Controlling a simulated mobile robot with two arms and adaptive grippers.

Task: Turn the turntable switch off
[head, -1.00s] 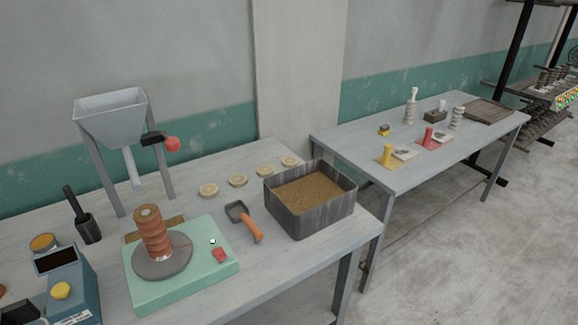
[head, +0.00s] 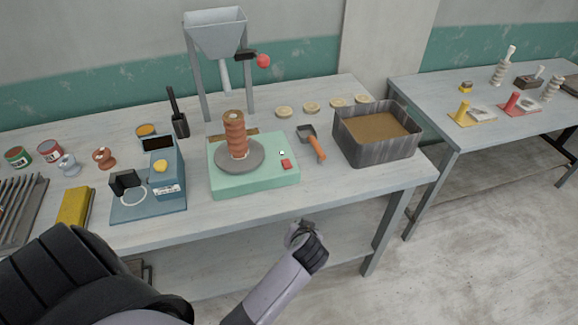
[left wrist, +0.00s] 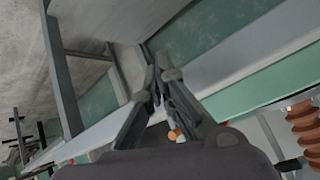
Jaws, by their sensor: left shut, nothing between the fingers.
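The turntable (head: 217,183) has a pale green base and a grey disc (head: 254,163) bearing a ribbed terracotta-coloured piece (head: 235,140). A red switch (head: 286,164) is at the right of the base's top, with a small bright green light (head: 282,153) just behind it. My left gripper (head: 300,230) is in front of the workbench's front edge, apart from the turntable. In the left wrist view its fingers (left wrist: 160,68) come together, shut and empty. The ribbed piece partly shows at that view's right edge (left wrist: 304,128). My right gripper is not in view.
A blue scale-like device (head: 166,180) stands left of the turntable, a hopper on legs (head: 216,35) behind it. An orange-handled scoop (head: 317,148) and a grey bin (head: 372,149) of brown material are to the right. The bench strip in front of the turntable is clear.

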